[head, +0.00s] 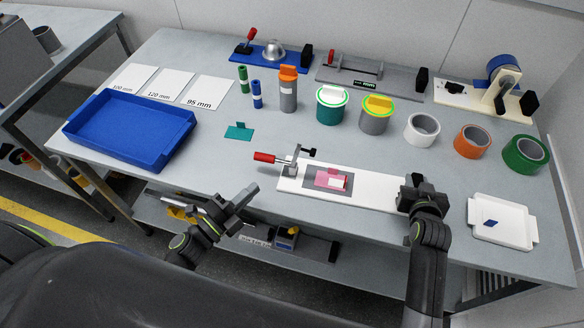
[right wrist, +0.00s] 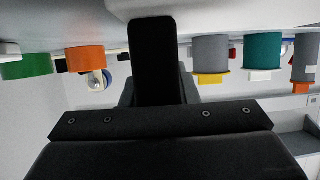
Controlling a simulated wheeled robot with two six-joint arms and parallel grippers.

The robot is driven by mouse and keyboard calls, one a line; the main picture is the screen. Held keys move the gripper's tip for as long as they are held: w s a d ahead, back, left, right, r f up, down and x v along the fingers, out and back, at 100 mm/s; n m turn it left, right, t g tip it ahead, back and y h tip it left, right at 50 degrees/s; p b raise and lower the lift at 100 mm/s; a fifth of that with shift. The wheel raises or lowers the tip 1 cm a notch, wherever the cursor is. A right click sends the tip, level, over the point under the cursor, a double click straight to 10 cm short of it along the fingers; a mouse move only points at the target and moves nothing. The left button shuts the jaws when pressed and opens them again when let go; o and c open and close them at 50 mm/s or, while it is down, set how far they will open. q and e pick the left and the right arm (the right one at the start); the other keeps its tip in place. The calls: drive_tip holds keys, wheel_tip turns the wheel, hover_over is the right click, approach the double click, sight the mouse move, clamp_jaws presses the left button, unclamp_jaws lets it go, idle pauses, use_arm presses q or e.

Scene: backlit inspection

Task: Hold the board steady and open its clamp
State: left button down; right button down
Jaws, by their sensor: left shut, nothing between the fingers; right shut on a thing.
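The white board (head: 375,190) lies near the table's front edge, with a pink piece (head: 331,179) on a dark grey square (head: 313,172) on it. The metal clamp (head: 294,162) stands at the board's left end; its red handle (head: 267,158) points left, roughly level. Whether the clamp presses on anything is too small to tell. My right gripper (head: 411,192) is shut on the board's right end and hides that end. In the right wrist view the dark fingers (right wrist: 152,62) fill the middle. My left gripper (head: 246,203) is shut and empty, in front of the table edge, lower left of the handle.
A blue tray (head: 130,120) is at left, and a teal piece (head: 239,131) lies behind the clamp. Canisters and tape rolls (head: 422,129) stand behind the board. A white tray (head: 503,215) with a blue chip is right of my right gripper.

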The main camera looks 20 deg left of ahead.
drive_tip(key=shift+s+f, duration=0.1)
drive_tip(key=shift+f, duration=0.15)
drive_tip(key=c, duration=1)
unclamp_jaws()
drive_tip(key=shift+c, duration=0.2)
drive_tip(key=shift+r, duration=0.1)
drive_tip(key=shift+r, duration=0.1)
